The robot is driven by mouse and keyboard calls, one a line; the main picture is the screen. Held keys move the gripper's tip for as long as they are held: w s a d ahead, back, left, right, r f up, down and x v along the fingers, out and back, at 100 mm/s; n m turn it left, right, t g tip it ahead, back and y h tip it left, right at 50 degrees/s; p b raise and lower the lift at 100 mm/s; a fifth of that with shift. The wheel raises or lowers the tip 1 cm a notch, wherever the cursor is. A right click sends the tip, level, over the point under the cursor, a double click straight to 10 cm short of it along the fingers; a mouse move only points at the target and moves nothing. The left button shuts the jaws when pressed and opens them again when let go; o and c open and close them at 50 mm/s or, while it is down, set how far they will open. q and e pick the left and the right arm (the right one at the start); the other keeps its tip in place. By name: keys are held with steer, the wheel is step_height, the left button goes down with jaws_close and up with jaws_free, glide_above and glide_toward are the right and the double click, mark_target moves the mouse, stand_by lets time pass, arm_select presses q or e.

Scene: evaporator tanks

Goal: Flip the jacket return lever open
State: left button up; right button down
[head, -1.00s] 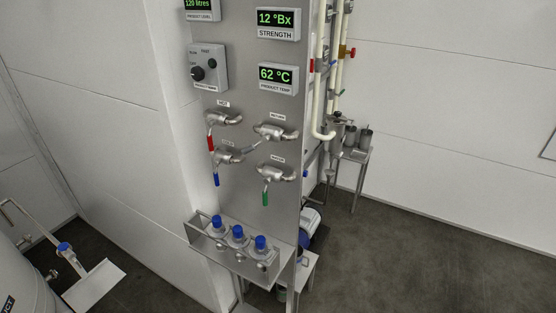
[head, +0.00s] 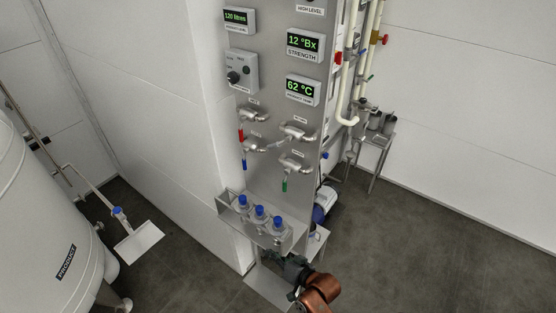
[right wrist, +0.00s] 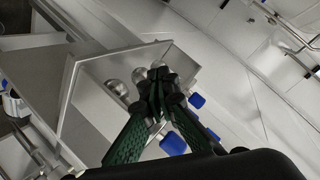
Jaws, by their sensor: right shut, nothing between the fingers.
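Several lever valves are on the grey panel (head: 275,105). Their labels are too small to read, so I cannot tell which is the jacket return. The upper left valve has a red lever (head: 241,134) hanging down. The lower left has a blue lever (head: 244,164) hanging down. The lower right has a green lever (head: 285,185) hanging down. The upper right valve (head: 296,131) shows no clear lever. My right gripper (head: 284,259) is below the panel, near the bottle shelf and apart from the valves. In the right wrist view its green fingers (right wrist: 158,76) are together and empty.
A metal shelf (head: 232,213) with blue-capped bottles juts out below the valves, just above my right gripper. Cream pipes (head: 349,80) and a small steel table (head: 380,137) stand right of the panel. A white tank (head: 45,215) is at left. Floor at right is clear.

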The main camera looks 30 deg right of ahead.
steer(key=w+r+m+t, duration=0.4)
steer(key=w+r+t, duration=0.1)
steer(key=r, duration=0.5)
steer(key=d+r+m+t+h, duration=0.3)
steer(key=d+r+m+h, duration=0.3)
steer(key=m, duration=0.4)
steer(key=d+r+m+t+h, duration=0.35)
steer(key=r+m+h, duration=0.4)
steer(key=m, duration=0.25)
steer(key=shift+g, duration=0.25)
steer(key=p+x, duration=0.1)
steer(key=x, duration=0.2)
steer(key=p+x, duration=0.2)
steer(key=x, duration=0.1)
steer(key=p+x, duration=0.1)
steer(key=x, duration=0.3)
steer(key=shift+w+d+f, duration=0.15)
steer(key=shift+w+f, duration=0.1)
steer(key=shift+f, duration=0.1)
arm_select(q)
step_height(320, 180, up, 6)
steer(key=s+p, duration=0.1)
steer(key=p, duration=0.1)
steer(key=shift+a+r, duration=0.15)
steer(key=shift+r, duration=0.05)
arm_select(e)
steer(key=shift+w+a+r, duration=0.9)
steer(key=shift+w+r, duration=0.05)
steer(key=shift+r, duration=0.25)
